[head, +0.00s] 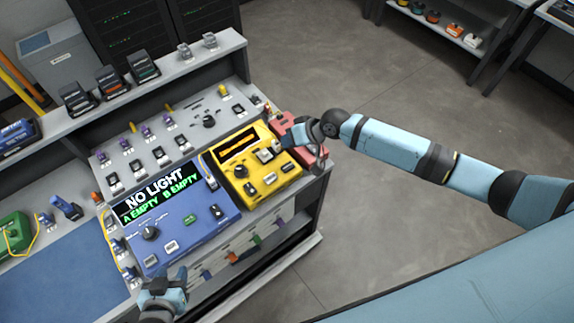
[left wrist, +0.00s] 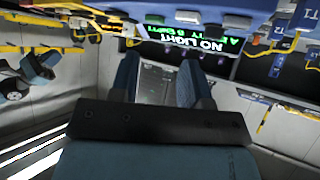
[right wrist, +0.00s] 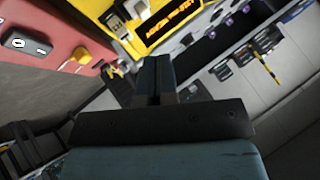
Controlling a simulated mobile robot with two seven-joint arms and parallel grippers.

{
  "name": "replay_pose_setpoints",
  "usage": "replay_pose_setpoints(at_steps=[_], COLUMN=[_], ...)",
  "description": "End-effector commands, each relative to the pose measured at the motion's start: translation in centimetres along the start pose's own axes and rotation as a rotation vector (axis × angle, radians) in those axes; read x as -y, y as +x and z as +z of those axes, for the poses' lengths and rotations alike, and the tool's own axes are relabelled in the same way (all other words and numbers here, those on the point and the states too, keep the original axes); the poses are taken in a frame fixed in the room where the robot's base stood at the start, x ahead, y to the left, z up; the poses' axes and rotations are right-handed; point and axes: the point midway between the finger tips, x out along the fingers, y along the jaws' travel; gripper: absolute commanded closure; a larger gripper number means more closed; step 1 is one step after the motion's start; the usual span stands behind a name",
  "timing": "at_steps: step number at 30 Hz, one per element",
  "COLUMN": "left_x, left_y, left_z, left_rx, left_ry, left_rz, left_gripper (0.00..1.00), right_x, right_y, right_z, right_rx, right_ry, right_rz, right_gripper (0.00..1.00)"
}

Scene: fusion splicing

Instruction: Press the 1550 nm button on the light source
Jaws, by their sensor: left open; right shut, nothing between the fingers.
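A yellow device (head: 232,173) with an amber display stands to the right of the blue device; I take it for the light source. My right gripper (head: 282,146) is shut and empty, near the yellow device's right side. In the right wrist view its fingers (right wrist: 155,76) are together, with the yellow device (right wrist: 180,22) beyond. I cannot tell whether they touch a button. My left gripper (head: 165,278) is open and empty at the blue device's front edge; its fingers (left wrist: 157,82) show apart.
The blue device (head: 200,232) reads "NO LIGHT, A EMPTY, B EMPTY". A panel with several connectors rises behind. Open floor lies to the right.

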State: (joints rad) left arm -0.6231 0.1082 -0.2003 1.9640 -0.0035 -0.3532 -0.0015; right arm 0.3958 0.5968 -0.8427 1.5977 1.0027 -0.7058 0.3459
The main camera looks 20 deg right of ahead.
Motion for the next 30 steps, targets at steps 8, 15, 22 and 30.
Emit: replay_pose_setpoints(at_steps=[8,15,22,30], left_x=[-0.3,-0.1,-0.8,-1.1], left_y=[1.0,2.5,3.6,3.7], left_z=[1.0,3.7,5.1,4.7], left_rx=[-0.013,-0.007,0.0,-0.009], left_ry=[0.02,0.04,0.035,0.034], left_rz=[0.011,0.023,0.038,0.045], left_gripper=[0.57,0.57,0.57,0.57], right_x=[-1.1,-2.9,-4.2,-4.4], right_y=[1.6,4.0,5.8,6.1], right_z=[1.2,2.9,4.2,4.4], right_rx=[0.0,0.0,0.0,-0.001], right_ry=[0.0,-0.001,0.0,0.0], right_rz=[0.0,0.0,0.0,-0.001], right_gripper=[1.0,1.0,1.0,1.0])
